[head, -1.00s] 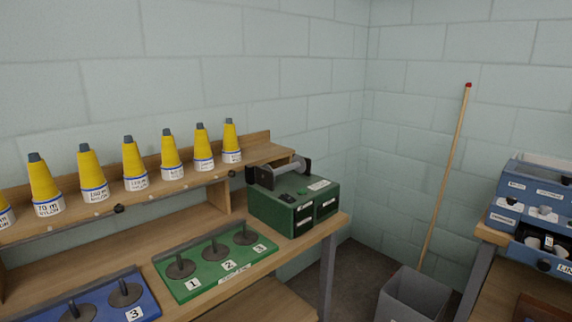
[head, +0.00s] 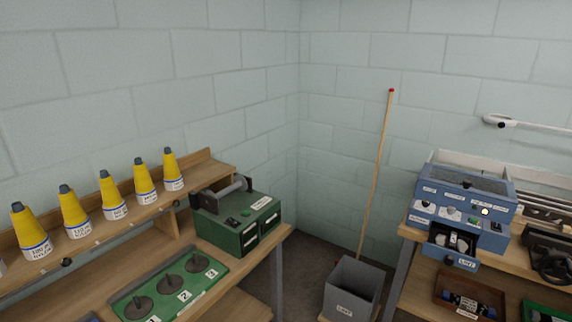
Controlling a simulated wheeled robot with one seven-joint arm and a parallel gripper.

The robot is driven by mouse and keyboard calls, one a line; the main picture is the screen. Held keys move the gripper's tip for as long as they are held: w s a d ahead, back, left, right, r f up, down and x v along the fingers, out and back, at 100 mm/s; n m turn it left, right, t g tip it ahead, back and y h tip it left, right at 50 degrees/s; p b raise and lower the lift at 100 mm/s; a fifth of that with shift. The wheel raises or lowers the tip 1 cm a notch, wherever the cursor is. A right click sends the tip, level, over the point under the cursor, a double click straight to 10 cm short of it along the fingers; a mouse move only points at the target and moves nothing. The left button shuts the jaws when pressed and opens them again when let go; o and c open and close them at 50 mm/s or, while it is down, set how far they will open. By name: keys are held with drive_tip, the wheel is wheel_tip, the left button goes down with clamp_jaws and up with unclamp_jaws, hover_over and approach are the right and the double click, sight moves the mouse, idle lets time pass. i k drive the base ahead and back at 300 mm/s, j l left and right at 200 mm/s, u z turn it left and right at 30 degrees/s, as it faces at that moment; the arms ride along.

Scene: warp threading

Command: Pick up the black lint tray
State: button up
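A blue machine (head: 478,202) stands on the right-hand bench. Low on its front a part labelled what looks like LINT (head: 465,263) sticks out, with a blue face and a dark knob. Above it is a dark opening with pale round shapes inside. I cannot tell whether this part is the black lint tray; no plainly black tray labelled lint shows elsewhere. My gripper is not in view.
A grey bin (head: 352,292) with a label stands on the floor between the benches. A wooden pole (head: 376,175) leans behind it. The left bench holds yellow cones (head: 75,212), a green machine (head: 238,222) and a green peg board (head: 170,285). A brown tray (head: 468,297) sits below the blue machine.

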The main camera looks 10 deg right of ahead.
sight(452, 241)
drive_tip(key=z, duration=1.5)
drive_tip(key=i+j, duration=0.65)
drive_tip(key=i, duration=0.2)
drive_tip(key=i+j+z, duration=0.15)
drive_tip(key=i+j, duration=0.5)
drive_tip(key=i, duration=0.2)
